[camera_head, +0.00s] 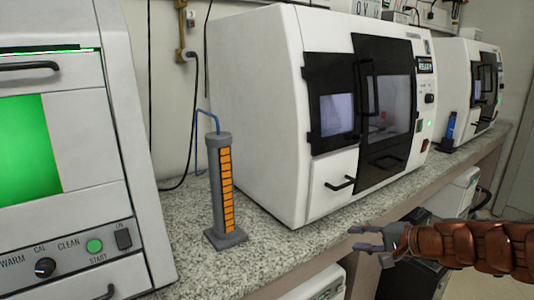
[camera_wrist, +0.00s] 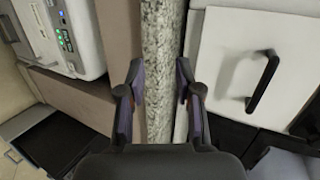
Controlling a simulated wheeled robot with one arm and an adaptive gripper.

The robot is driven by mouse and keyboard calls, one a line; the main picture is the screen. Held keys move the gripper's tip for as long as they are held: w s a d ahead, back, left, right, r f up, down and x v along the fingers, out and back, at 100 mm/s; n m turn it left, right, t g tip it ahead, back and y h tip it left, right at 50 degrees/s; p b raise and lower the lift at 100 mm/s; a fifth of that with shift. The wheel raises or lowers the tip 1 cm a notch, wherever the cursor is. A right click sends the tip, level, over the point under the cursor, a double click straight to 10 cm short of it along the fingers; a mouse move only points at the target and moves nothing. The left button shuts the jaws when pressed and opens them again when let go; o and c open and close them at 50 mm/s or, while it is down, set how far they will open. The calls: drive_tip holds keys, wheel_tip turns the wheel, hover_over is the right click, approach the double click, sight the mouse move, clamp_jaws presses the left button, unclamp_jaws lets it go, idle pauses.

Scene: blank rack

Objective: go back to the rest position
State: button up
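My gripper (camera_head: 358,238) is at the lower right in the head view, in front of the counter's front edge. It is open; the wrist view shows the two dark fingers apart (camera_wrist: 158,85) with nothing held between them. Behind the gap is the speckled counter edge. The blank rack (camera_head: 226,190), a grey upright column with a stack of orange blanks, stands on the counter left of my gripper and well apart from it.
The speckled counter (camera_head: 300,245) holds a white machine with a green window (camera_head: 25,150), a large white machine with dark doors (camera_head: 265,110) and a similar one (camera_head: 455,90) farther right. A blue item (camera_head: 450,127) stands between the latter two. A white cabinet front with a black handle (camera_wrist: 263,83) shows in the wrist view.

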drive_tip(key=s+a+r+n+g+h+p, duration=0.1)
drive_tip(key=s+a+r+n+g+p, duration=0.35)
drive_tip(key=s+a+p, duration=0.35)
drive_tip(key=s+a+r+n+g+h+p, duration=0.1)
drive_tip(key=s+a+r+n+g+p, duration=0.35)
drive_tip(key=s, duration=0.55)
drive_tip(key=s+d+r+h+p, duration=0.2)
drive_tip(key=s+r+p, duration=0.1)
drive_tip(key=s, duration=0.3)
drive_tip(key=s+d+r+g+h+p, duration=0.1)
drive_tip(key=s+d+r+h+p, duration=0.1)
drive_tip(key=s, duration=0.4)
drive_tip(key=s+d+r+g+h+p, duration=0.1)
drive_tip(key=s+d+r+h+p, duration=0.1)
drive_tip(key=s+p, duration=0.4)
wheel_tip(320, 180, up, 2)
drive_tip(key=shift+s+d+r+h, duration=0.1)
drive_tip(key=shift+s+d+h, duration=0.3)
drive_tip(key=shift+d, duration=0.05)
